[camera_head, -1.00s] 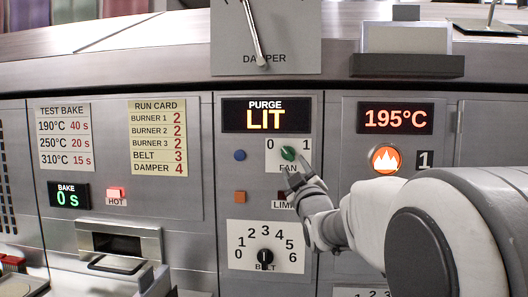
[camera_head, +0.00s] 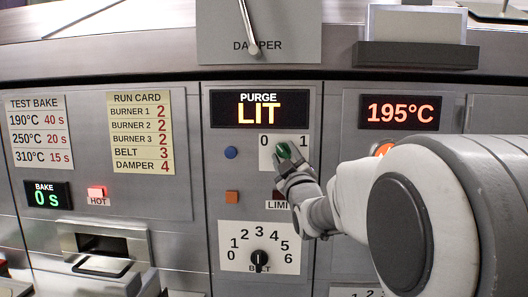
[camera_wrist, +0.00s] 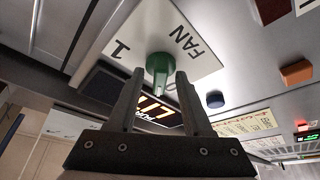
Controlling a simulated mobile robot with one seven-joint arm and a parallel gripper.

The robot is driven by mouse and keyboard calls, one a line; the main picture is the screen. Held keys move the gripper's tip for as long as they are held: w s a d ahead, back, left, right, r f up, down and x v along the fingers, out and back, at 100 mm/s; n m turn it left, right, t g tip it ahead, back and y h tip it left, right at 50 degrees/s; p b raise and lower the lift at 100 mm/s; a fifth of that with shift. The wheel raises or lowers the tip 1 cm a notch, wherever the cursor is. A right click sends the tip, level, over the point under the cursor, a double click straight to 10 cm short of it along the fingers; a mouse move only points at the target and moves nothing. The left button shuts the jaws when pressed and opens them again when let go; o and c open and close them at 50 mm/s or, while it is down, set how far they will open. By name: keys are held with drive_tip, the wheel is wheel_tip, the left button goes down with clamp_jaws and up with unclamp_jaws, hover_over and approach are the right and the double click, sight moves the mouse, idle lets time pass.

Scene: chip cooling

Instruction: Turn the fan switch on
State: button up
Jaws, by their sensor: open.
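The fan switch (camera_head: 283,150) is a green knob on a white plate marked 0 and 1, below the purge display. In the head view its pointer leans toward the 0 side, though my gripper partly covers it. In the wrist view the green knob (camera_wrist: 160,68) stands out from the plate marked FAN. My gripper (camera_head: 284,166) is at the knob, coming from the lower right. In the wrist view its two fingers (camera_wrist: 160,80) are apart, one on each side of the knob's end. I cannot tell whether they touch it.
The purge display (camera_head: 259,108) reads LIT. A blue button (camera_head: 231,152) and an orange button (camera_head: 232,197) are left of the switch. The belt dial (camera_head: 259,259) is below. The damper plate (camera_head: 258,25) with its lever is above. A display (camera_head: 400,112) reads 195°C.

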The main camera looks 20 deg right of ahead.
clamp_jaws()
idle(0.3)
drive_tip(key=shift+f+b, duration=0.15)
drive_tip(key=shift+b, duration=0.45)
drive_tip(key=m+b, duration=0.1)
drive_tip(key=m+h+b, duration=0.1)
drive_tip(key=b, duration=0.1)
drive_tip(key=shift+f+m, duration=0.2)
drive_tip(key=shift+m, duration=0.1)
drive_tip(key=m+h+b, duration=0.2)
drive_tip(key=m+b, duration=0.1)
drive_tip(key=m+h+b, duration=0.2)
drive_tip(key=m+b, duration=0.2)
drive_tip(key=shift+w+a+r+m, duration=0.1)
drive_tip(key=shift+a+m, duration=0.1)
drive_tip(key=shift+m, duration=0.1)
drive_tip(key=m+g+h, duration=0.1)
drive_tip(key=m+h, duration=0.1)
drive_tip(key=m, duration=0.2)
drive_tip(key=shift+r+b, duration=0.2)
drive_tip(key=shift+b, duration=0.1)
drive_tip(key=m+g+h, duration=0.1)
drive_tip(key=m, duration=0.3)
drive_tip(key=m+g+h+p, duration=0.1)
drive_tip(key=m+g+h, duration=0.1)
drive_tip(key=m, duration=0.2)
drive_tip(key=shift+a+r+m, duration=0.1)
drive_tip(key=shift+r+m, duration=0.05)
drive_tip(key=shift+m, duration=0.15)
